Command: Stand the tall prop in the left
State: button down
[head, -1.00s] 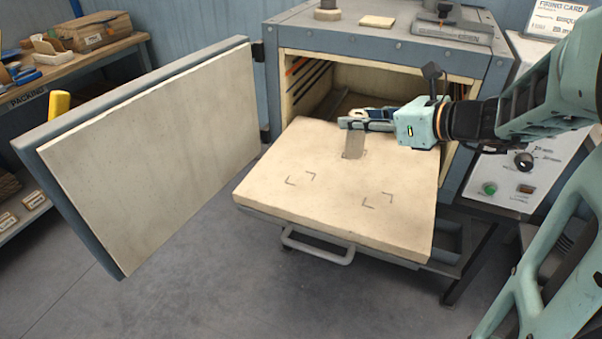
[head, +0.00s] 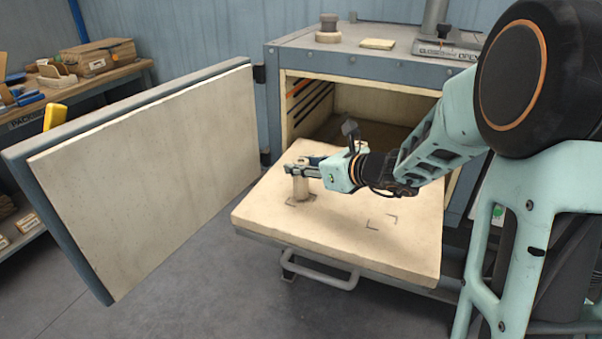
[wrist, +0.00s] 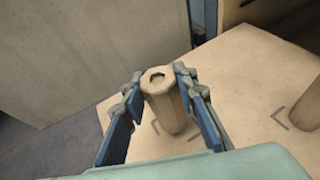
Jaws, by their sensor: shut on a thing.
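In the wrist view the prop (wrist: 171,108) sits between the two blue-padded fingers (wrist: 158,82). Its foot is over the left corner-marked spot (head: 291,203) on the cream slab (head: 340,238). I cannot tell whether the foot touches the slab. The right marked spot (head: 381,222) is bare.
The slab lies in front of the open dryer chamber (head: 365,115), with a grey handle (head: 325,278) below its front edge. The open door (head: 150,165) stands close on the left.

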jog(key=shift+f, duration=0.5)
jog(key=shift+f, duration=0.1)
jog(key=c, duration=1.5)
grip_release()
jog(key=shift+c, duration=0.2)
jog(key=p+v, duration=0.2)
jog(key=v, duration=1)
jog(key=shift+s, duration=0.1)
